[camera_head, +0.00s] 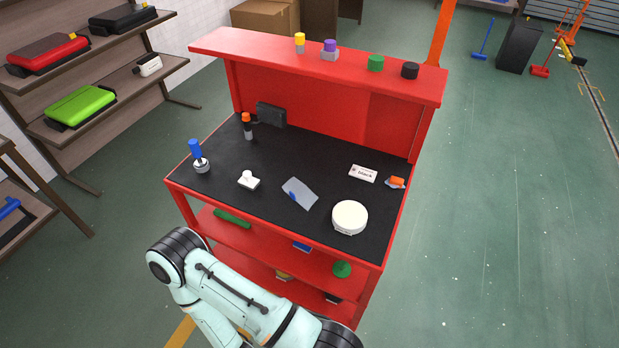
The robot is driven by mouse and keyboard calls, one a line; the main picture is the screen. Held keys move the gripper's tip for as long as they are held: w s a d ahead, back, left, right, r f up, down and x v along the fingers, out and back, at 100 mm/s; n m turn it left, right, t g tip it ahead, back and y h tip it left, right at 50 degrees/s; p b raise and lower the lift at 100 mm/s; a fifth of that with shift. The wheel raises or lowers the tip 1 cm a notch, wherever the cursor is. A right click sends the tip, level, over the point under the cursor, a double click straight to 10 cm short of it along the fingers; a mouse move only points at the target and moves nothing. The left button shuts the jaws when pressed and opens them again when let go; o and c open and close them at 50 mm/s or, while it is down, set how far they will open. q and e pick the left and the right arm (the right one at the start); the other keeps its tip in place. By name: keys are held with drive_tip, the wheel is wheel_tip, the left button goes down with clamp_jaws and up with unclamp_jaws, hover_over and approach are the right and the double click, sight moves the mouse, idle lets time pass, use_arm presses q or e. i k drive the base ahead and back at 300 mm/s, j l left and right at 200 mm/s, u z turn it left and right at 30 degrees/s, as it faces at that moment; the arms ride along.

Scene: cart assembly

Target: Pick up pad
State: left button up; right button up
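No object is labelled as a pad, and I cannot tell for certain which one it is. A thick round white disc (349,216) lies near the front right of the black worktop (225,192) of a red cart. A small white block with a rounded knob (249,181) sits front left of centre. A thin grey-blue sheet (300,191) lies flat between them. One of my pale green arms crosses the bottom of the view, in front of the cart. Neither gripper is in view.
A blue-handled tool (197,157), an orange-topped tool (247,126), a black box (271,114), a card marked "black" (363,173) and an orange item (396,182) are on the worktop. Several coloured caps stand on the raised red ledge (265,48).

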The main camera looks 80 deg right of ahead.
sight(246, 181)
drive_tip(key=z, duration=2.45)
drive_tip(key=i+j, duration=0.15)
drive_tip(key=j, duration=0.25)
drive_tip(key=i+j, duration=0.15)
drive_tip(key=j, duration=0.2)
drive_tip(key=j+z, duration=0.1)
drive_tip(key=z, duration=0.35)
drive_tip(key=j+z, duration=0.1)
drive_tip(key=z, duration=0.35)
drive_tip(key=j+z, duration=0.15)
drive_tip(key=z, duration=0.3)
drive_tip(key=i+j, duration=0.05)
